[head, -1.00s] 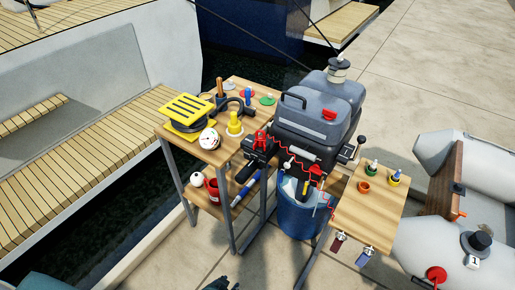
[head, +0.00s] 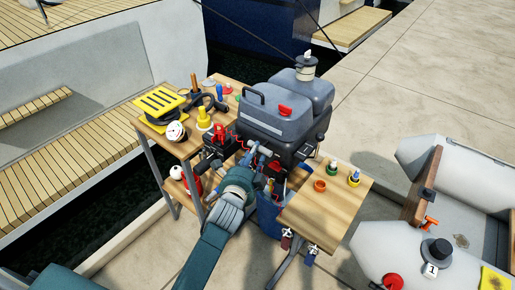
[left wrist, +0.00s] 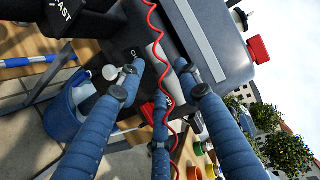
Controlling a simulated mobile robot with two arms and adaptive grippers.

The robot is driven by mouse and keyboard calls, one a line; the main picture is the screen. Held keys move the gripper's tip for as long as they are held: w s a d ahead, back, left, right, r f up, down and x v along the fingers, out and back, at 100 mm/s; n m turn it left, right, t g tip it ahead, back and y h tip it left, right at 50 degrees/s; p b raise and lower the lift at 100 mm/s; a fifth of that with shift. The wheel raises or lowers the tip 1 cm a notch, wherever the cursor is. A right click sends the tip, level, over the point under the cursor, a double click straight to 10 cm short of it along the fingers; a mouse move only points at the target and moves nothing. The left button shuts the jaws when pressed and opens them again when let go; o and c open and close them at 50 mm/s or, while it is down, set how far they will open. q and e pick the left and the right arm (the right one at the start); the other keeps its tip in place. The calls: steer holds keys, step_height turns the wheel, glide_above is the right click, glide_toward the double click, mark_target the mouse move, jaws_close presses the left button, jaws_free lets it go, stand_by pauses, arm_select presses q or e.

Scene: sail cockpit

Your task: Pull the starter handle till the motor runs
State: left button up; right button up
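The outboard motor (head: 285,110) has a dark grey cowl and stands between two wooden tables. My left gripper (head: 262,158) is at the motor's front, below the cowl. In the left wrist view its blue fingers (left wrist: 158,88) are spread apart, their tips close to the motor's dark front face (left wrist: 128,32). A white round knob (left wrist: 110,73) is beside the left finger. A coiled red cord (left wrist: 155,60) runs down past the fingers. I cannot clearly make out the starter handle; the gripper covers part of the motor's front. My right gripper is out of view.
The left table (head: 226,92) holds a yellow-topped item (head: 160,102), a white ball-shaped item (head: 176,131) and small parts. The right table (head: 325,207) holds small coloured pots. A blue bucket (head: 268,222) stands below the motor. A grey inflatable boat (head: 390,245) is at right.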

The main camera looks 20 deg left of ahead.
mark_target(263, 146)
arm_select(q)
steer(key=w, duration=0.2)
steer(key=shift+w+f, duration=0.25)
steer(key=shift+w, duration=0.1)
steer(key=shift+w+f, duration=0.15)
steer(key=shift+w, duration=0.5)
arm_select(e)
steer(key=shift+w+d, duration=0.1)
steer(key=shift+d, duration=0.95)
